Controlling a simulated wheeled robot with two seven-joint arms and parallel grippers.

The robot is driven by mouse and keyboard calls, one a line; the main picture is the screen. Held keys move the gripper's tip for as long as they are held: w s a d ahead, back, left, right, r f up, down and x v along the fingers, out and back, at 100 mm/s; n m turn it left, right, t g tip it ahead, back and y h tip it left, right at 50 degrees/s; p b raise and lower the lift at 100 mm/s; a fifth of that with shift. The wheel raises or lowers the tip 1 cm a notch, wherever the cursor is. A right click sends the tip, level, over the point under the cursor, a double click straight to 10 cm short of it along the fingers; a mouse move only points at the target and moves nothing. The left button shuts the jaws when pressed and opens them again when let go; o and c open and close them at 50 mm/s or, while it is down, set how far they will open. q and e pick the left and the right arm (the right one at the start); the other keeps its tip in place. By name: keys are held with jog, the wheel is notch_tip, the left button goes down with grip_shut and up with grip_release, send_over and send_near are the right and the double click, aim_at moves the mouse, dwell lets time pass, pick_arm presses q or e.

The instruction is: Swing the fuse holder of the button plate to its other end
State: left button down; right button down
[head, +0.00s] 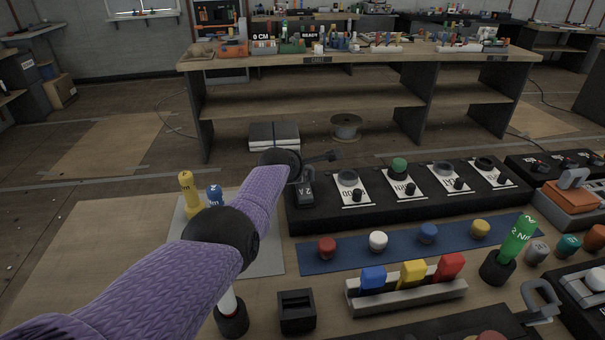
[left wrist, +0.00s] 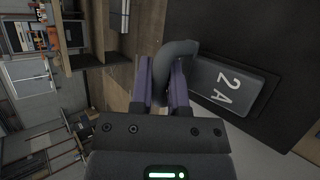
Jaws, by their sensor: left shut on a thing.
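The button plate (head: 325,215) is a long black panel with several white-labelled round controls, right of centre in the head view. The fuse holder (head: 306,195) is a dark grey block marked "2 A" at the plate's left end. It also shows in the left wrist view (left wrist: 225,85), with a curved grey handle (left wrist: 180,48). My left gripper (head: 297,172) reaches over this end; in the left wrist view its two fingers (left wrist: 162,85) are shut on the handle, one on each side. My wrist hides part of the grip in the head view. My right gripper is not in view.
In front of the plate lies a blue mat (head: 345,258) with several coloured knobs. Nearer stand a grey rack (head: 405,292) with three coloured blocks and a green-handled tool (head: 515,240). Yellow and blue tools (head: 188,190) stand left, beside my arm. A workbench (head: 350,65) stands behind.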

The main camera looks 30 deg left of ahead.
aim_at(297, 187)
pick_arm(q)
jog(key=shift+w+f, duration=0.1)
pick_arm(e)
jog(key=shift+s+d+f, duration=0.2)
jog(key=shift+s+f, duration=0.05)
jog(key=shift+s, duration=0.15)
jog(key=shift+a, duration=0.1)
pick_arm(q)
jog(key=c, duration=0.6)
grip_release()
jog(key=shift+a, duration=0.1)
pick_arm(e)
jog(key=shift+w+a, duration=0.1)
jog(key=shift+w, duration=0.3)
